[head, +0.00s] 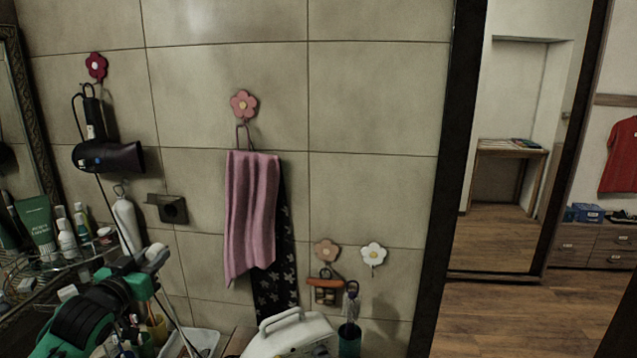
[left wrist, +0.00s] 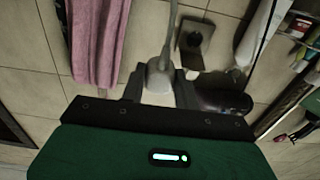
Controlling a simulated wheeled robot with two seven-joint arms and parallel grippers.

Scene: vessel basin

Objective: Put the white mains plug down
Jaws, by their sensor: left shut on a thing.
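The white mains plug (head: 156,254) is between the fingers of my left gripper (head: 143,266), in front of the tiled wall at the lower left. In the left wrist view the plug (left wrist: 158,78) sits between the two dark fingertips, with its grey cord running up out of frame. My left gripper is shut on it. The dark wall socket (head: 172,208) is on the tiles just above and right of the plug in the head view; it also shows in the left wrist view (left wrist: 194,42). The plug is apart from the socket. My right gripper is not in view.
A black hair dryer (head: 108,156) hangs on a red flower hook. Bottles and a green tube (head: 37,226) crowd the shelf at left. A white tray (head: 203,341) and a white handled appliance (head: 290,337) stand below. A pink towel (head: 251,210) hangs mid-wall.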

